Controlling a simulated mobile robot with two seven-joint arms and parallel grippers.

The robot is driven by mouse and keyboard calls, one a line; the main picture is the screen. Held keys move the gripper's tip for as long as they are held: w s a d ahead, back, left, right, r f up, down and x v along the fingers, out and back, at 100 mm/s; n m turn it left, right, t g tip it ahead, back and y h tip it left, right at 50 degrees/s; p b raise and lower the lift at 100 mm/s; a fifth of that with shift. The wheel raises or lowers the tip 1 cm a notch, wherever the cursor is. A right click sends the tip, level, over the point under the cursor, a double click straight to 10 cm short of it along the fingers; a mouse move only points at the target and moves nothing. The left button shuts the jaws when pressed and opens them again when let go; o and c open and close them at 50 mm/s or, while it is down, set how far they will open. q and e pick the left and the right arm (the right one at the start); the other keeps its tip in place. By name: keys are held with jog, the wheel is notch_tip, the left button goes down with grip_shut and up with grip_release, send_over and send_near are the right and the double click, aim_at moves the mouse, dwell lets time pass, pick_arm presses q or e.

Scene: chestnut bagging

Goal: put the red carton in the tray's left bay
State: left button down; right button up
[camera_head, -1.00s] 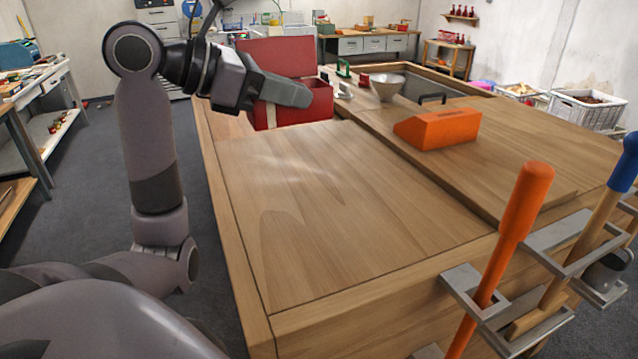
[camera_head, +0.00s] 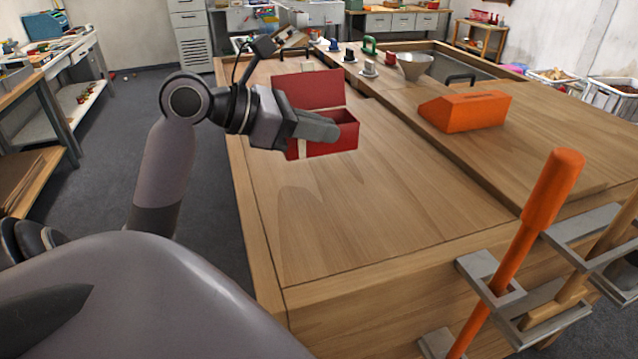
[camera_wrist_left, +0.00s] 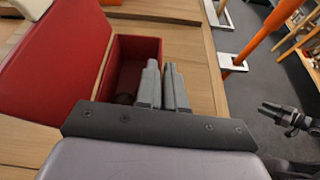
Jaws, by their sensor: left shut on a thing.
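The red carton (camera_head: 332,140) is over the near bench top in the head view, its lid (camera_head: 310,90) raised at the back. In the wrist view the open carton (camera_wrist_left: 138,50) fills the left and middle; a small dark thing (camera_wrist_left: 125,98) lies inside, too shaded to name. My left gripper (camera_head: 322,127) reaches in from the left. Its fingers (camera_wrist_left: 163,85) are close together at the carton's right wall, shut on it. Whether the carton touches the bench or hangs just above it, I cannot tell. I cannot make out a tray with bays.
The wooden bench (camera_head: 370,215) is clear in front of the carton. Stamp-like things (camera_head: 369,68) stand behind. An orange-handled tool (camera_head: 552,190) hangs at the near edge.

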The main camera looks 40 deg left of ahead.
pick_arm(q)
notch_tip(320, 180, down, 10)
jog(key=shift+f+b, duration=0.2)
jog(key=shift+b, duration=0.85)
jog(key=shift+f, duration=0.1)
jog(key=shift+f, duration=0.1)
jog(key=c, duration=1.2)
grip_release()
jog(key=shift+c, duration=0.2)
